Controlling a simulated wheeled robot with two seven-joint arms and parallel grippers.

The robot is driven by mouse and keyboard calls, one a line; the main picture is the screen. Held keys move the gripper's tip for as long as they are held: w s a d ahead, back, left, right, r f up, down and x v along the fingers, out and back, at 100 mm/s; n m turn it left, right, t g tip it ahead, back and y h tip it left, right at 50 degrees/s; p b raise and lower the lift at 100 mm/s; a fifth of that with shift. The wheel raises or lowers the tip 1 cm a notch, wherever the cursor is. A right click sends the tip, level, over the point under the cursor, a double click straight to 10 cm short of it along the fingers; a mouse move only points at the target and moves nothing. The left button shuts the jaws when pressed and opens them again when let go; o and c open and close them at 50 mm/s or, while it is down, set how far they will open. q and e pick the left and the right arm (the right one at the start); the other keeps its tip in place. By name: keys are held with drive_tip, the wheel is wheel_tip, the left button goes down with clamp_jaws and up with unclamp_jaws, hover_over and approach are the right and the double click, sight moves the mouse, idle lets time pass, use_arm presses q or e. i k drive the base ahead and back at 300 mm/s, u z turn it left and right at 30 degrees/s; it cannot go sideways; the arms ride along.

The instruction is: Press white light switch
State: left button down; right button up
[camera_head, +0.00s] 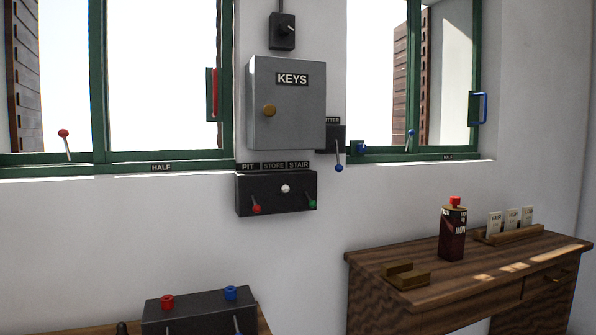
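The white light switch (285,188) is a small round-tipped lever in the middle of a black switch box (274,207) on the wall. It sits below the STORE label (273,166) and its tip is higher than those beside it. A red-tipped switch (256,209) is at its left under PIT, and a green-tipped switch (312,204) is at its right under STAIR. Both of these hang lower. Neither of my grippers shows in the head view, and nothing covers the switch box.
A grey KEYS cabinet (287,103) hangs just above the switch box. A blue-tipped lever (338,168) hangs at its right. Below stands a black box with red and blue knobs (199,313). A wooden desk (450,272) holding a dark bottle (453,232) is at right.

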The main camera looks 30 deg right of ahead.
sight(285, 189)
drive_tip(key=k, duration=1.3)
drive_tip(key=z, duration=0.4)
drive_tip(key=i, duration=0.45)
drive_tip(key=z, duration=1.05)
drive_tip(key=i, duration=0.85)
drive_tip(key=u, duration=0.45)
drive_tip(key=i, duration=0.55)
drive_tip(key=u, duration=0.55)
